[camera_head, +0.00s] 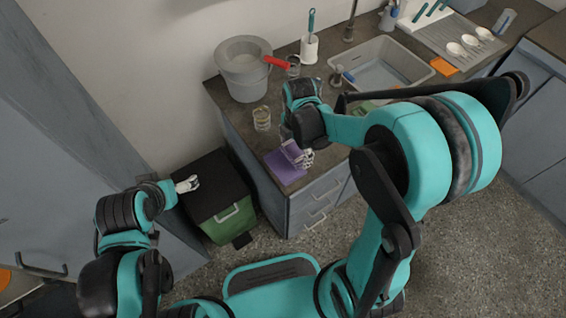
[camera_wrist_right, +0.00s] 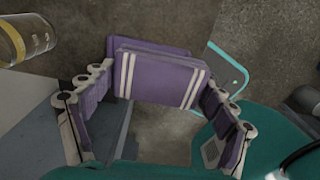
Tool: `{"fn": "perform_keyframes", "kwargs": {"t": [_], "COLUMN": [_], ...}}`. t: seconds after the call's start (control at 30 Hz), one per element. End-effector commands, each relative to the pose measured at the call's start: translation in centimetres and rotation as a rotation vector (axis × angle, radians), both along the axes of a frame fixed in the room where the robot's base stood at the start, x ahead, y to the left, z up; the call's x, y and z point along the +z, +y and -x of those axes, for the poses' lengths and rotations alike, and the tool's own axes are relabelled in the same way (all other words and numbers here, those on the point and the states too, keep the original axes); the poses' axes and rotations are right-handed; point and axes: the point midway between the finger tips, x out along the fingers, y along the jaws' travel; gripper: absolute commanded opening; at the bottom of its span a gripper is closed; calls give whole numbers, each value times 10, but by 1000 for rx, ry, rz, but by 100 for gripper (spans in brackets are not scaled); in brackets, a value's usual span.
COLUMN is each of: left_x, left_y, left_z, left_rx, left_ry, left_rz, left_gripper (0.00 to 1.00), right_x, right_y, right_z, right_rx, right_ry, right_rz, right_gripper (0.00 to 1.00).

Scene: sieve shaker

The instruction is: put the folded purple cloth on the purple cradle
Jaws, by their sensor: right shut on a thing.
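The folded purple cloth (camera_wrist_right: 160,80) has white stripes near its two ends. In the right wrist view it sits between the fingers of my right gripper (camera_wrist_right: 158,112), which is shut on it. In the head view my right gripper (camera_head: 305,158) is low over the counter's near corner, and the cloth (camera_head: 291,151) is partly hidden by it. A flat purple piece (camera_head: 284,168), which looks like the purple cradle, is at that corner, just below the cloth. I cannot tell whether the two touch. My left gripper (camera_head: 188,185) is away to the left, over a dark bin.
On the counter stand a grey bucket (camera_head: 243,68), a glass jar (camera_head: 262,119) and a white brush holder (camera_head: 309,48). The sink (camera_head: 382,64) is farther right. A black and green bin (camera_head: 228,220) stands on the floor beside the drawers.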

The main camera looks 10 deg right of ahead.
Motion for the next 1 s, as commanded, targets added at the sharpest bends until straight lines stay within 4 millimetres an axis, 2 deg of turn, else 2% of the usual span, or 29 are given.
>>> {"fn": "perform_keyframes", "kwargs": {"t": [0.03, 0.1, 0.23, 0.37, 0.5, 0.6, 0.97, 1.0], "left_x": [-6, -10, -12, -16, -28, -33, -35, -35], "left_y": [0, 0, 0, 0, 0, 0, 0, 0], "left_z": [0, 0, 0, 0, 0, 0, 0, 0], "left_rx": [0, 0, 0, 0, 0, 0, 0, 0], "left_ry": [0, 0, 0, 0, 0, 0, 0, 0], "left_rz": [0, 0, 0, 0, 0, 0, 0, 0], "left_gripper": [89, 89, 89, 89, 89, 89, 89, 89], "right_x": [-9, -15, -19, -28, -51, -61, -63, -63], "right_y": [10, 20, 30, 31, 31, 31, 31, 31], "right_z": [-3, -6, -9, -9, -9, -9, -9, -9], "right_rx": [5, 3, 0, -1, -1, -1, -1, -1], "right_ry": [0, 0, 0, 0, 0, 0, 0, 0], "right_rz": [0, 0, 0, 0, 0, 0, 0, 0], "right_gripper": [58, 58, 58, 58, 58, 58, 58, 91]}}
